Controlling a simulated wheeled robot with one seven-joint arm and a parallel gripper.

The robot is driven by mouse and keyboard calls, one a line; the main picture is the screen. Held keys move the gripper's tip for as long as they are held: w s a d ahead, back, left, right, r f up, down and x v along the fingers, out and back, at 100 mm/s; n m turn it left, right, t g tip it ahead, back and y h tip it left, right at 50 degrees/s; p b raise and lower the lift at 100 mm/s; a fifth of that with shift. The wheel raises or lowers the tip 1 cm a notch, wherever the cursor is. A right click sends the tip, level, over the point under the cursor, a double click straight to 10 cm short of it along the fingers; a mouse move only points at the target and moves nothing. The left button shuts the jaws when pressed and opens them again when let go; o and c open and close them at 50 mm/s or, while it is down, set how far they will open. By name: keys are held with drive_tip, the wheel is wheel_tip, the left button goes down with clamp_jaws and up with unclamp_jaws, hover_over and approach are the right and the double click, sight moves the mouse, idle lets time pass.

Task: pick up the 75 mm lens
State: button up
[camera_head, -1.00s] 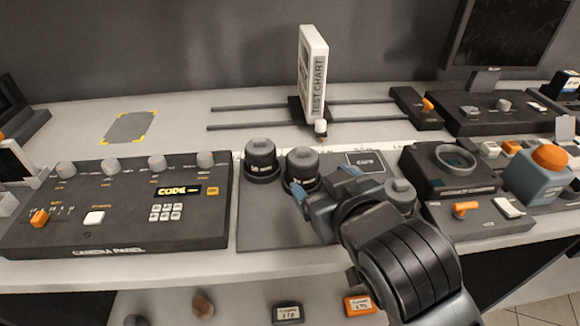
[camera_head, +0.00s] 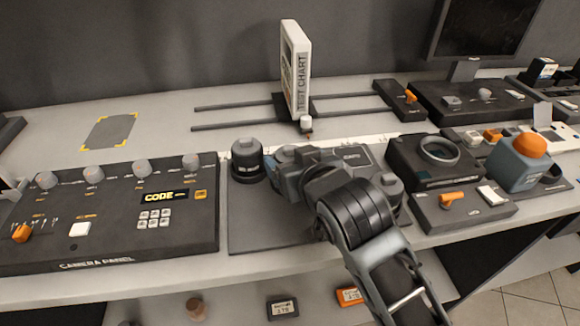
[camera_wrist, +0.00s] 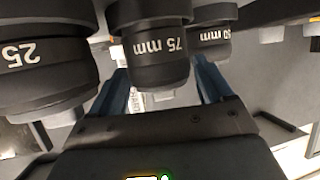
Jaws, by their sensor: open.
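The 75 mm lens (camera_wrist: 163,62) is a black cylinder with white lettering, upside down in the wrist view, at the upper middle. My gripper (camera_wrist: 164,88) is open, with one blue finger on each side of this lens in that view. I cannot tell whether the fingers touch it. A lens marked 25 (camera_wrist: 42,65) is large at the left, and another lens, its marking partly hidden (camera_wrist: 214,36), is at the right. In the head view my gripper (camera_head: 290,158) is over the dark mat (camera_head: 250,225), hiding what is under it. A black lens (camera_head: 247,160) stands just left of it, its label unreadable.
The camera panel (camera_head: 110,215) is left of the mat. A dark box with a round ring (camera_head: 438,155) and a blue device with an orange knob (camera_head: 520,160) are to the right. Behind stand a test chart (camera_head: 295,70) and rails (camera_head: 235,107).

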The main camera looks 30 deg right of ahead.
clamp_jaws()
idle(0.8)
drive_tip(key=shift+r, duration=0.1)
